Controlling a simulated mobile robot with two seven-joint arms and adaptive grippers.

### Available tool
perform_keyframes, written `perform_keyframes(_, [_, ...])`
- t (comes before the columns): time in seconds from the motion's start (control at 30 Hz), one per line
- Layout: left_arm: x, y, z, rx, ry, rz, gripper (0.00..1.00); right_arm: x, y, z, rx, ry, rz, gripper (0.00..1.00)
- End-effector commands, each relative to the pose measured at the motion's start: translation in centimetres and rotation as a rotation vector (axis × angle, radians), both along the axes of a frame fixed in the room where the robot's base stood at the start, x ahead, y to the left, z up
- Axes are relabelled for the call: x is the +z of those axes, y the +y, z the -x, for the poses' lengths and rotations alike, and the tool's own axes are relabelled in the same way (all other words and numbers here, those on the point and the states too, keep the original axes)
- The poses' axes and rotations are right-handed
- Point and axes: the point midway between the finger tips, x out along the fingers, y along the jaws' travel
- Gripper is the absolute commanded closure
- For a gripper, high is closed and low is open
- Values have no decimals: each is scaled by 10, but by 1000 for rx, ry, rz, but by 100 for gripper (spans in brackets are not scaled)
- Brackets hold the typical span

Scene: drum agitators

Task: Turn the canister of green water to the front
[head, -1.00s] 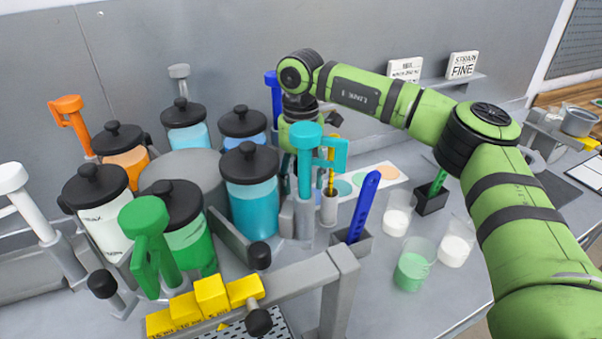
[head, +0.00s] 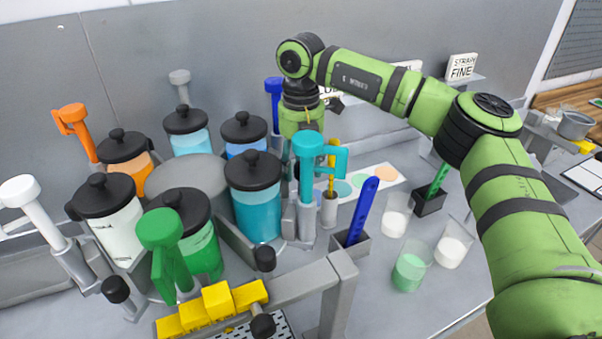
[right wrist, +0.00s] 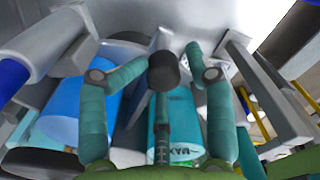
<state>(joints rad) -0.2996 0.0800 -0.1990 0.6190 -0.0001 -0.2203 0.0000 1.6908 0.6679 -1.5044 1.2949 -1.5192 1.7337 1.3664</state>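The canister of green water (head: 203,252), black-lidded, stands at the front of the grey round carousel (head: 180,174), partly behind a green post with a handle (head: 160,236). It is not recognisable in the right wrist view. My right gripper (right wrist: 168,60) is open, its teal fingers spread either side of a black ball knob (right wrist: 163,72); I cannot tell whether they touch it. In the head view it hangs behind the teal post, its fingers mostly hidden. My left gripper is not in view.
White (head: 108,220), orange (head: 126,160), light blue (head: 187,130), blue (head: 245,135) and teal (head: 254,198) canisters share the carousel. Coloured posts ring it. Yellow blocks (head: 217,299) sit in front. Beakers (head: 411,266) and a blue stick in a holder (head: 362,212) stand to the right.

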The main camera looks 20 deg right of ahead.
Motion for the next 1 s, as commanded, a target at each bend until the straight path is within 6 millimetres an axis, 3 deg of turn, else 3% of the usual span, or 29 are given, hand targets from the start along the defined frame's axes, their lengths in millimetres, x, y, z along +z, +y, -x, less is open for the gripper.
perform_keyframes(0.5, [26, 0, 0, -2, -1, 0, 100, 38, 0, 0, 2, 1, 1, 48])
perform_keyframes(1.0, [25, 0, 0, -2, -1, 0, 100, 38, 0, 1, 2, 3, 2, 48])
